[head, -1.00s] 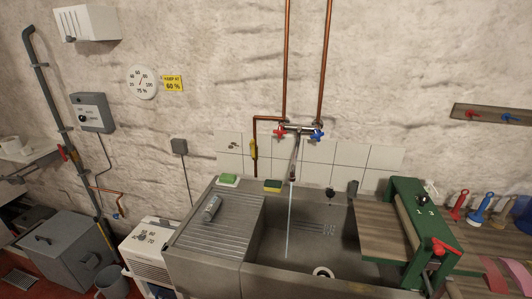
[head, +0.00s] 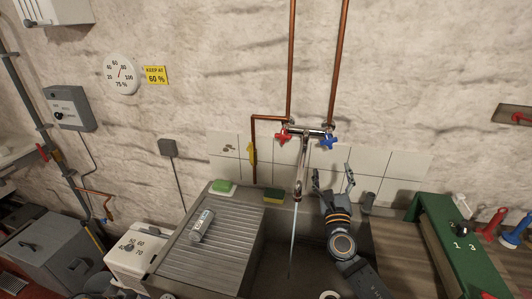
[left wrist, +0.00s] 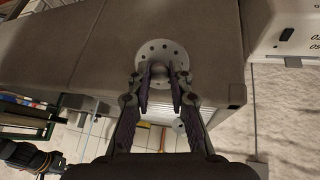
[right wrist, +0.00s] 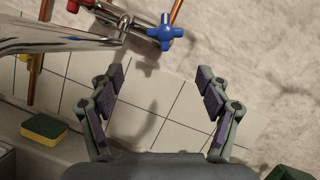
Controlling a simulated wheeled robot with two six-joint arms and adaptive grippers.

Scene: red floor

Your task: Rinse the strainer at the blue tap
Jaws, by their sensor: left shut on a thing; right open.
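The blue tap handle (head: 328,141) is on the right of the wall mixer, and water runs from the spout (head: 300,178) into the sink. My right gripper (head: 333,178) is open and empty, just below and right of the blue handle. In the right wrist view the blue handle (right wrist: 166,32) lies beyond the open fingers, apart from them. In the left wrist view my left gripper (left wrist: 160,95) is shut on the strainer, a round grey disc with holes (left wrist: 150,50), gripped at its middle knob. The left gripper is outside the head view.
The red handle (head: 283,136) is left of the blue one. A green soap (head: 222,186) and a yellow-green sponge (head: 273,195) sit on the sink's back ledge. A grey cylinder (head: 201,225) lies on the ribbed drainboard (head: 225,255). A green-framed device (head: 455,245) stands to the right.

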